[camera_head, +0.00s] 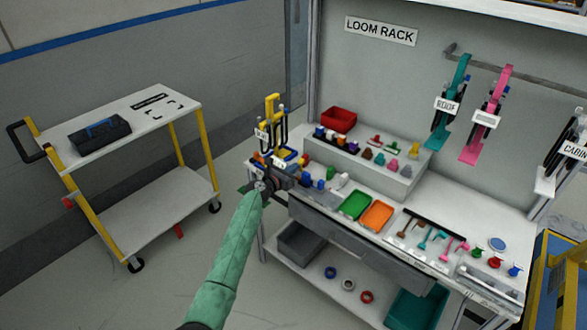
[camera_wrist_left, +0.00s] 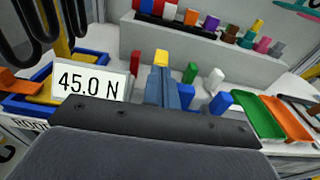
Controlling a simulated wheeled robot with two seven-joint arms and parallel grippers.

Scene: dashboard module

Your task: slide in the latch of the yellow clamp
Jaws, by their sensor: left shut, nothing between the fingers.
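A small yellow block (camera_wrist_left: 161,57), perhaps the yellow clamp, stands just beyond my left fingertips in the left wrist view. Its lower part is hidden behind the fingers, and I cannot make out a latch or tell whether they touch it. It looks like the small yellow piece (camera_head: 303,160) near the gripper in the head view. My left gripper (camera_wrist_left: 162,76) is shut and empty, pointing at the workbench's left end; in the head view it (camera_head: 284,177) is small and dark. My right gripper is in neither view.
A "45.0 N" sign (camera_wrist_left: 90,83) and a blue tray (camera_wrist_left: 38,82) stand left of the fingers. Red (camera_wrist_left: 135,60), green (camera_wrist_left: 190,73) and blue (camera_wrist_left: 220,102) pieces crowd nearby. A yellow stand (camera_head: 273,108) with black loops rises behind. Green (camera_head: 355,206) and orange (camera_head: 377,215) trays lie to the right.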

